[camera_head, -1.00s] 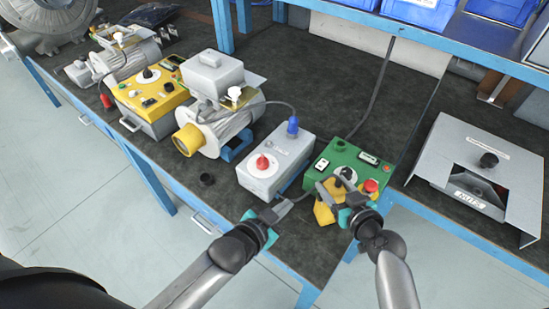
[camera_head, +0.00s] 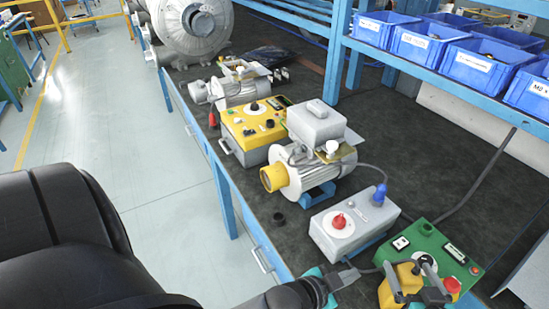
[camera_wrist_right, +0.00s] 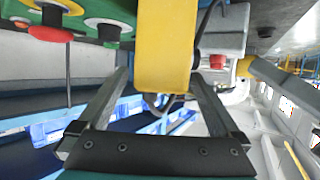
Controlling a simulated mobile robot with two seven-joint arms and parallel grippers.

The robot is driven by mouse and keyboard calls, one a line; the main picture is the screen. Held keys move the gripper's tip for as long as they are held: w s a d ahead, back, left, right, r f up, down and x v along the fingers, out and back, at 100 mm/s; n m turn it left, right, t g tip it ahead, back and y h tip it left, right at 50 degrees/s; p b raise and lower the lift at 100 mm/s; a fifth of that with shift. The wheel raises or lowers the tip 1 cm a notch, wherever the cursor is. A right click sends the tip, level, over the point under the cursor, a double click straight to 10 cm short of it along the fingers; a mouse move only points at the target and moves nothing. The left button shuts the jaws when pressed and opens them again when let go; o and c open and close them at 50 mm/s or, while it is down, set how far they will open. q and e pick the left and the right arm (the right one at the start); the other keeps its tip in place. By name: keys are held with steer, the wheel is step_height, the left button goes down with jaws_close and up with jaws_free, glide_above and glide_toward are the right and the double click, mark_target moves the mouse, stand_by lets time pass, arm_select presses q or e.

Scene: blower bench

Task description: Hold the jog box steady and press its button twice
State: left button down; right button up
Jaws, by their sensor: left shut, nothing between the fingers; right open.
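The jog box appears to be the small yellow box (camera_head: 405,278) at the front of the green control box, near the bench's front edge. Its button cannot be made out. My right gripper (camera_head: 410,268) is open, with a finger on either side of the yellow box. In the right wrist view the yellow box (camera_wrist_right: 165,50) lies between the fingers (camera_wrist_right: 160,85), with gaps beside it. My left gripper (camera_head: 345,279) is shut and empty, left of the yellow box and in front of the grey box.
The green control box (camera_head: 465,262) has a red mushroom button (camera_head: 452,285). The grey box (camera_head: 370,215) with a red knob stands left of it. A motor (camera_head: 310,172) and a yellow control box (camera_head: 240,130) stand further back. Blue bins (camera_head: 475,62) line the shelf above.

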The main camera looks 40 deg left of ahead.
steer(key=v, duration=1.2)
steer(key=shift+s+f, duration=0.1)
